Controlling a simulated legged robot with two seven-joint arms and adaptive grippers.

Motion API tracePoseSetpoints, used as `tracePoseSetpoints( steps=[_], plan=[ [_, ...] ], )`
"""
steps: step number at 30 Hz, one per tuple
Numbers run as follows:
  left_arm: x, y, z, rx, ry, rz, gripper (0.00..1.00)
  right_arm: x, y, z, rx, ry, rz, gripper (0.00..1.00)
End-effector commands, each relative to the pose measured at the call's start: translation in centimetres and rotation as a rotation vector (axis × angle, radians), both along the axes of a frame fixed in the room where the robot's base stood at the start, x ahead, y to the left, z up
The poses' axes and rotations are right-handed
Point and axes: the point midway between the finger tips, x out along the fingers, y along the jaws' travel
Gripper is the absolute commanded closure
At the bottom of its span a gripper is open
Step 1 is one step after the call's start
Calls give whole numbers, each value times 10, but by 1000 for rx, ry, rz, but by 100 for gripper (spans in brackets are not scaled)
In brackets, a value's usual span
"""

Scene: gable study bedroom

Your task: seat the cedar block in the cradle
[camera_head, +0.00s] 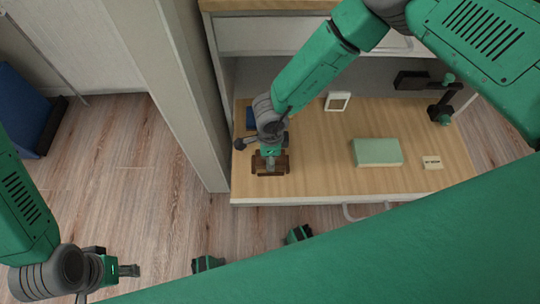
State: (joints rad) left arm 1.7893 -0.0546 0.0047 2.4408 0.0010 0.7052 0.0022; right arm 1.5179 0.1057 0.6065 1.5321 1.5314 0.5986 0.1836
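A dark brown wooden piece (283,167) sits near the front left of the desk top. I cannot tell from this view whether it is the cedar block, the cradle, or both together. My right gripper (270,163) points down right at it, with its fingertips over the middle of the piece. The fingers cover part of it, and whether they grip it is hard to tell. My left gripper (129,270) is over the floor at the lower left, away from the desk, with nothing visible in it. Its finger gap does not show clearly.
The pale wooden desk (320,175) also holds a green box (377,152), a small white card (432,162), a white frame (338,101), a dark stand-like object (412,80) and a dark blue item (250,118). A pale post (180,90) rises left of the desk. The desk's front middle is clear.

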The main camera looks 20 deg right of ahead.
Motion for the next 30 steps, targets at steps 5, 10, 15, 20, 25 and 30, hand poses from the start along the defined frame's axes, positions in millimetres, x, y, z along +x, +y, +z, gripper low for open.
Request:
tracePoseSetpoints(
  steps=[5, 10, 15, 20, 25, 30],
  plan=[
    [0, 0, -4, 0, 0, 0, 60, 0, 0, -5, 0, 0, 0, 89],
    [0, 0, -7, 0, 0, 0, 60, 0, 0, -10, 0, 0, 0, 89],
    [0, 0, -9, 0, 0, 0, 60, 0, 0, -14, 0, 0, 0, 89],
    [0, 0, -12, 0, 0, 0, 60, 0, 0, -18, 0, 0, 0, 89],
    [0, 0, -13, 0, 0, 0, 60, 0, 0, -19, 0, 0, 0, 30],
    [0, 0, -13, 0, 0, 0, 60, 0, 0, -19, 0, 0, 0, 30]
  ],
)
